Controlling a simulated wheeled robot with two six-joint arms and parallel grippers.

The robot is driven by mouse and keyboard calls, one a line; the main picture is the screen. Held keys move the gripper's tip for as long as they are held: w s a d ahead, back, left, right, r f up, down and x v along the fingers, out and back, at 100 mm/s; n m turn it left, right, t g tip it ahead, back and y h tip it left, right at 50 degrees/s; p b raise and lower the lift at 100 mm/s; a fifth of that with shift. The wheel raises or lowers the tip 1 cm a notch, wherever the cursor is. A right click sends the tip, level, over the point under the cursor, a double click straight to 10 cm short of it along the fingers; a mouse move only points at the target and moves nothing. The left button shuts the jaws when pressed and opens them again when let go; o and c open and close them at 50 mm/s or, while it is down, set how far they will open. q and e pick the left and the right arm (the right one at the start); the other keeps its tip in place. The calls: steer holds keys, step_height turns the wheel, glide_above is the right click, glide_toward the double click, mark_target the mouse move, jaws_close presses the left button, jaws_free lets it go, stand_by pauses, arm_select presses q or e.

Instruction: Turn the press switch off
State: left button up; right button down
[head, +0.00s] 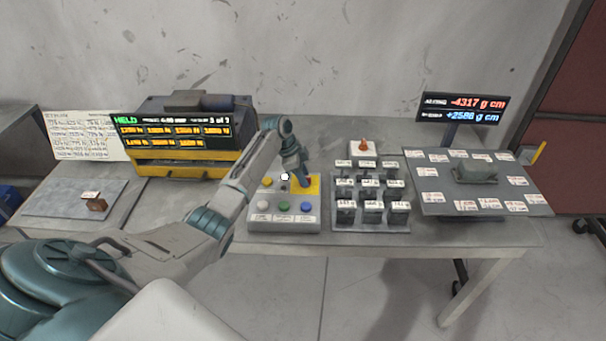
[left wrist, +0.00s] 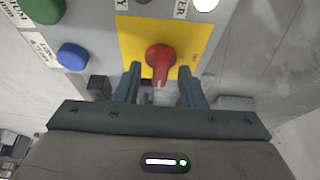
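The red rotary switch (left wrist: 160,58) is on a yellow plate (left wrist: 128,35) of the control box, seen in the left wrist view. Its pointed handle faces down toward my gripper in that view. My left gripper (left wrist: 162,76) is open, with one finger on each side of the handle and small gaps to it. In the head view the left gripper (head: 303,179) reaches down over the yellow plate (head: 314,184) on the control box (head: 285,226) and hides the red switch. I cannot tell which of the switch's positions is set. My right gripper is not in view.
The box also carries a green button (head: 283,206), a blue button (head: 305,207) and a white lamp (head: 285,176). A rack of dark labelled blocks (head: 371,227) stands close on the right. Another white box with an orange knob (head: 362,150) is behind it.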

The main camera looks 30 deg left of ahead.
arm_select(q)
jaws_close()
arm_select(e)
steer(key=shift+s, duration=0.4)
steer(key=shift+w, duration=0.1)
